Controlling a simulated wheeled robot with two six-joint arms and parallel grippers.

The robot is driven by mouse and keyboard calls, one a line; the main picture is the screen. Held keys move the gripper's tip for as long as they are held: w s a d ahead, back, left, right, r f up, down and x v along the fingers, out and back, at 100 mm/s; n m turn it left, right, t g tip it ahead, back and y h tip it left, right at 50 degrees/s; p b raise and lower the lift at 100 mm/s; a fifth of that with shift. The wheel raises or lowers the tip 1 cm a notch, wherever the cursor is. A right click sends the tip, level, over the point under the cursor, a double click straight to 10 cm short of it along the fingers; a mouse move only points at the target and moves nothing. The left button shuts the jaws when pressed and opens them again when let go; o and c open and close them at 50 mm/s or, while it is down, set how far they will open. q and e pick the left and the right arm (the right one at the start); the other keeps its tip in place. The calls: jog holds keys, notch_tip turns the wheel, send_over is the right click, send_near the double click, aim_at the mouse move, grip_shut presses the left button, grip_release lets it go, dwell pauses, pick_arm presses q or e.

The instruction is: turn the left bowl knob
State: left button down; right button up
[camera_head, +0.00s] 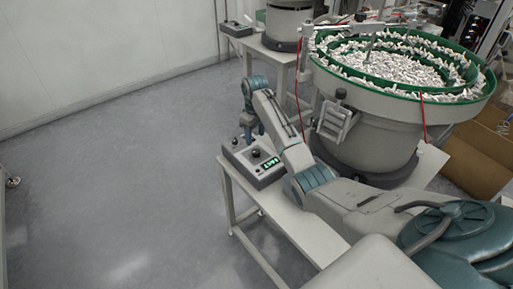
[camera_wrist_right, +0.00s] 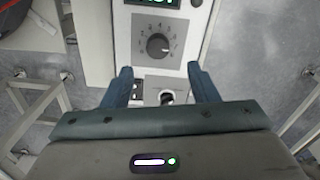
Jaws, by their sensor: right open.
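A grey control box (camera_head: 258,166) with a green lit display and dark knobs stands on the white bench. In the right wrist view its face shows a large dark dial knob (camera_wrist_right: 157,45) on a numbered grey plate. A smaller dark knob (camera_wrist_right: 167,97) on a light plate is below it. My right gripper (camera_head: 247,135) hangs over the box, pointing down. In the right wrist view my right gripper (camera_wrist_right: 161,82) has its two blue fingers wide apart, on either side of the smaller knob's area. Nothing is held between them. My left gripper is out of view.
A large bowl feeder (camera_head: 370,130) with a green rim, full of white parts, stands right of the box. A second feeder (camera_head: 290,22) and another control box (camera_head: 236,29) are behind. A cardboard box (camera_head: 474,160) is at the right.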

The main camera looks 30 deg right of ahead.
aim_at(256, 151)
jog(key=f, duration=0.7)
jog(key=shift+d+f, duration=0.2)
jog(key=shift+f, duration=0.05)
jog(key=c, duration=1)
